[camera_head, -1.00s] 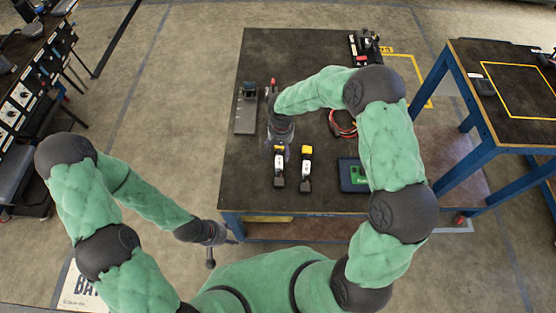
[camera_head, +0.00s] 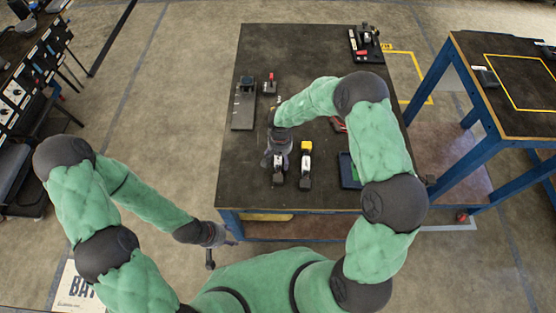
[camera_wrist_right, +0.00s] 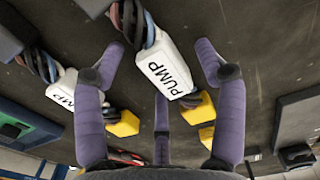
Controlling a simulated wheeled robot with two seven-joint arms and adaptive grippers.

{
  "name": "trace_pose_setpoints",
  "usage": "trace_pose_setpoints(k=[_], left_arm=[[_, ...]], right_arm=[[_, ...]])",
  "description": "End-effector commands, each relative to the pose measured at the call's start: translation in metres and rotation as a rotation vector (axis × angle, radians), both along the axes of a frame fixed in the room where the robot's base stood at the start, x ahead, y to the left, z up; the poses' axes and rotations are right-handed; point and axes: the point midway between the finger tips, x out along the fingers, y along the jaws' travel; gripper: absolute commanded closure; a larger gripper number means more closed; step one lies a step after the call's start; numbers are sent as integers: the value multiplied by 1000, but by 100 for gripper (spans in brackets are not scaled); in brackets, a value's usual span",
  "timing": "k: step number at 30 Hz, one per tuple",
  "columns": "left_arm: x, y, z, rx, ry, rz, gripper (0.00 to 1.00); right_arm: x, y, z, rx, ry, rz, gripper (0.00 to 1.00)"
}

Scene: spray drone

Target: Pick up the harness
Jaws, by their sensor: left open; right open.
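Two harnesses with white PUMP labels, coiled wires and yellow connectors lie side by side on the dark table. The left harness (camera_head: 279,169) is partly hidden by my right gripper (camera_head: 276,158). In the right wrist view this harness (camera_wrist_right: 165,70) lies between the spread fingers of my right gripper (camera_wrist_right: 160,60), which is open. Contact cannot be told. The other harness (camera_head: 305,165) stands clear to the right in the head view and shows at the left of the wrist view (camera_wrist_right: 62,89). My left gripper (camera_head: 221,252) is open and empty, low in front of the table.
The dark table (camera_head: 290,60) holds a grey plate device (camera_head: 243,105), a small red-topped part (camera_head: 270,84), a black tool stand (camera_head: 367,45), a blue-edged green board (camera_head: 347,172) and a red cable (camera_head: 338,124) partly behind my right arm. A blue-framed table (camera_head: 500,75) stands at right.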

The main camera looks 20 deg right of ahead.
Motion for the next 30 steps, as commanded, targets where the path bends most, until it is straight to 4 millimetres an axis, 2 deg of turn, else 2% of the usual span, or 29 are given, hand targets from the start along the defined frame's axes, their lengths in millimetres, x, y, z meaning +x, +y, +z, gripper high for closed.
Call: trace_pose_setpoints(k=[1,6,8,20,25,28,30], left_arm=[[0,0,0,0,0,0,51],[0,0,0,0,0,0,51],[0,0,0,0,0,0,51],[0,0,3,0,0,0,51],[0,0,11,0,0,0,51],[0,0,21,0,0,0,51],[0,0,24,0,0,0,51]], right_arm=[[0,0,0,0,0,0,32],[0,0,0,0,1,0,80],[0,0,0,0,1,0,94],[0,0,4,0,1,0,95],[0,0,20,0,1,0,95],[0,0,37,0,-1,1,95],[-5,-10,48,0,-1,-3,95]])
